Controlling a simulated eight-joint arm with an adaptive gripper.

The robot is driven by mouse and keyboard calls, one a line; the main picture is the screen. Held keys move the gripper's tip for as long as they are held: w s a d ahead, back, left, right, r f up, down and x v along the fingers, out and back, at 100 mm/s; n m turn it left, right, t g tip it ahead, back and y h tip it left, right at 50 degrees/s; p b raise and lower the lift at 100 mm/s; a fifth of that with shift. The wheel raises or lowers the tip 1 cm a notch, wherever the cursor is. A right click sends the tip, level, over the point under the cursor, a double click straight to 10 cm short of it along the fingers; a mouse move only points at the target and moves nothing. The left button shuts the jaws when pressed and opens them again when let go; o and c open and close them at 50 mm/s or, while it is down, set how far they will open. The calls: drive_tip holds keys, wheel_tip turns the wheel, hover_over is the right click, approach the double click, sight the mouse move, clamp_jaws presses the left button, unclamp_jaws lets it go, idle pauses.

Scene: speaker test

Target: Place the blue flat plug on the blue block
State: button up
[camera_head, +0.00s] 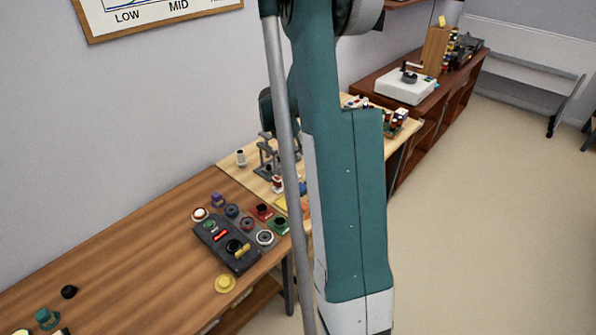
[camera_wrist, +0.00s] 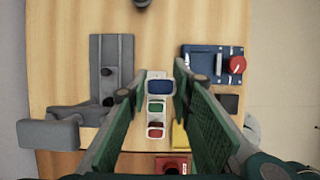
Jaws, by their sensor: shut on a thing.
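In the wrist view, my gripper (camera_wrist: 159,88) has its fingertips on both sides of a blue flat plug (camera_wrist: 159,87) and is shut on it. The plug is at the far end of a white holder (camera_wrist: 157,75). I cannot tell whether it still touches the holder. A green plug (camera_wrist: 156,107) and a red plug (camera_wrist: 155,131) sit in the same row. My gripper is hidden there behind my arm.
A blue device with a red knob (camera_wrist: 236,65) stands right of the gripper. A grey stand (camera_wrist: 107,70) is at left. A red block (camera_wrist: 172,165) is near the bottom. The brown desk (camera_head: 130,250) holds a dark control box (camera_head: 226,243) and several coloured parts.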

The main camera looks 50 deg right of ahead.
drive_tip(key=s+a+r+p, duration=0.1)
drive_tip(key=s+a+r, duration=0.1)
drive_tip(key=s+a, duration=0.3)
drive_tip(key=s, duration=0.2)
drive_tip(key=shift+s, duration=0.35)
approach(304, 185)
drive_tip(key=shift+w+d+f+b, duration=0.1)
drive_tip(key=shift+d+f+b, duration=0.1)
drive_tip(key=shift+d, duration=0.3)
drive_tip(key=shift+d+f+b, duration=0.1)
drive_tip(key=shift+d+b, duration=0.05)
drive_tip(key=shift+d, duration=0.3)
drive_tip(key=shift+f+b, duration=0.3)
drive_tip(key=shift+f, duration=1.5)
drive_tip(key=shift+f, duration=0.15)
drive_tip(key=o, duration=0.8)
drive_tip(key=shift+c, duration=0.2)
